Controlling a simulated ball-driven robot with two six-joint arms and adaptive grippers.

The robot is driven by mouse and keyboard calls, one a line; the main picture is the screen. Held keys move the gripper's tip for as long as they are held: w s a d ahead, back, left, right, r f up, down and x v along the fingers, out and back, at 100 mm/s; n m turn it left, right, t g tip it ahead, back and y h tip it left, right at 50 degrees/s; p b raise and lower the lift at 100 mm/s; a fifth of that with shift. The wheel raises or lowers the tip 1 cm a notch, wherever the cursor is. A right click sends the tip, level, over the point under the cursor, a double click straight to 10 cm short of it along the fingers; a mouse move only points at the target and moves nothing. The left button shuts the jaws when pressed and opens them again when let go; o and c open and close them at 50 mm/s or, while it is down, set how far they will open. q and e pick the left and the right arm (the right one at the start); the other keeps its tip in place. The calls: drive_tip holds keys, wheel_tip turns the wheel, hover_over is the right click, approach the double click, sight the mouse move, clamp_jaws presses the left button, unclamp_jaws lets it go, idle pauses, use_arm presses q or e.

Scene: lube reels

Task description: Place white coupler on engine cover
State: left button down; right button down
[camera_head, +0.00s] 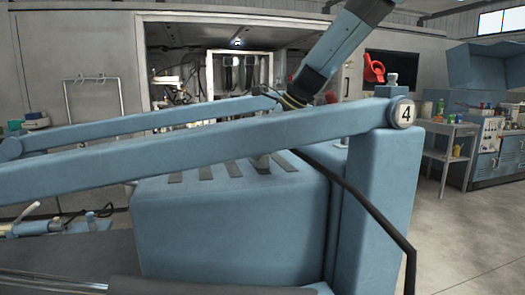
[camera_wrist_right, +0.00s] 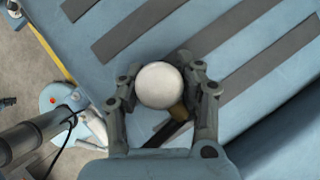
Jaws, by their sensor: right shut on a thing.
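The white coupler (camera_wrist_right: 160,86) shows as a pale round end in the right wrist view. My right gripper (camera_wrist_right: 158,72) is shut on it, with a finger on either side. The blue engine cover (camera_head: 230,235) has dark strips along its top and fills the middle of the head view. In the wrist view the cover (camera_wrist_right: 105,18) lies below the coupler. I cannot tell whether the coupler touches it. In the head view a blue beam largely hides my right gripper. A small grey piece shows below the beam, above the cover; I cannot tell what it is. My left gripper is not in view.
A long blue beam (camera_head: 200,150) with a round "4" plate (camera_head: 403,113) crosses in front of the cover's top. A black cable (camera_head: 372,212) hangs at the right. A bench (camera_head: 447,130) stands far right.

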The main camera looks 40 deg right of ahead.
drive_tip(key=shift+f, duration=0.2)
drive_tip(key=c, duration=0.9)
unclamp_jaws()
drive_tip(key=shift+r, duration=0.15)
drive_tip(key=shift+r+p, duration=0.25)
drive_tip(key=shift+p, duration=0.1)
drive_tip(key=shift+p+v, duration=2.25)
drive_tip(key=shift+v, duration=3.6)
